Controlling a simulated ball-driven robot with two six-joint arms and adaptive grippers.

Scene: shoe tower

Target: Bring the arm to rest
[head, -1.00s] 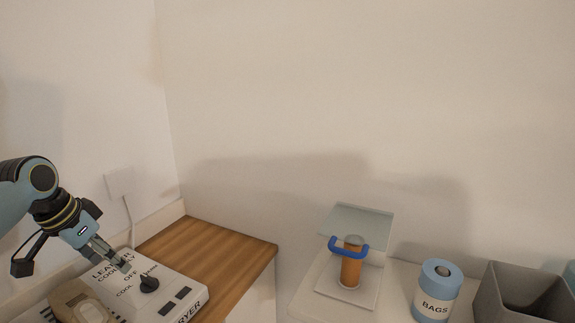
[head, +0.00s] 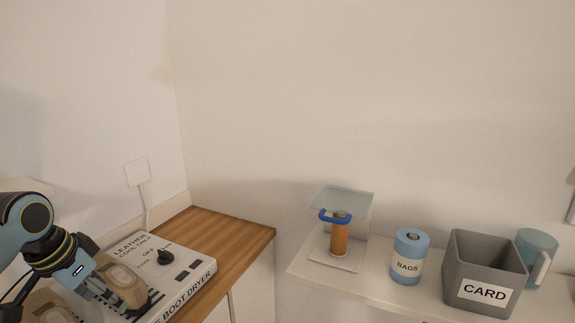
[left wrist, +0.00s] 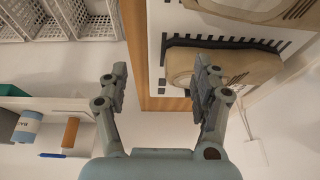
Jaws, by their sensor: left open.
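My left gripper (left wrist: 160,72) is open with nothing between its fingers in the left wrist view. In the head view my left wrist is at the lower left, beside the boot dryer (head: 185,283), and the fingers are hard to make out. The dryer is a white box with a black knob (head: 166,257) and printed labels. A beige shoe (head: 122,284) lies on it, close to my left wrist. In the left wrist view a shoe (left wrist: 180,66) shows beyond one finger. My right gripper is not in view.
The dryer stands on a wooden counter (head: 225,245). Right of a gap, a white shelf (head: 375,292) holds an orange roller (head: 339,238), a blue BAGS canister (head: 408,256), a grey CARD bin (head: 470,290) and a blue mug (head: 537,247). White baskets (left wrist: 95,20) show in the left wrist view.

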